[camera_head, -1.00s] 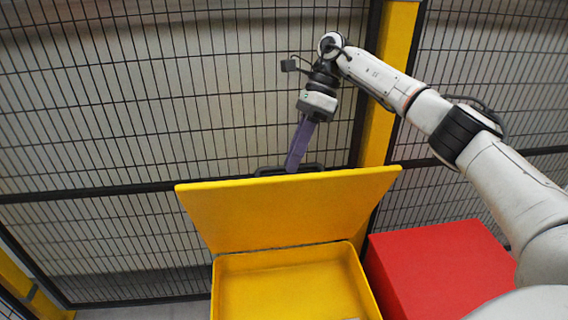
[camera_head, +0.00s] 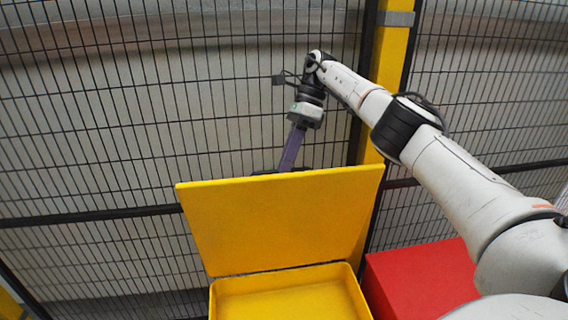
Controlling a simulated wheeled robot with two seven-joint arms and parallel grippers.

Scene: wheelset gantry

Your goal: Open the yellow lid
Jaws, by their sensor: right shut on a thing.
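The yellow lid (camera_head: 277,219) stands raised at the back of the yellow box (camera_head: 290,305), hinged along its rear edge and tilted up. The box is open and its inside shows. My right gripper (camera_head: 287,168) reaches down from above at the lid's top edge, with its purple fingers partly behind the lid. It is shut on the lid's dark handle (camera_head: 263,173), which is mostly hidden behind that edge. My left gripper is not in view.
A red box (camera_head: 421,281) stands right of the yellow box, under my right arm. A black mesh fence (camera_head: 120,110) with a yellow post (camera_head: 392,45) rises close behind the lid.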

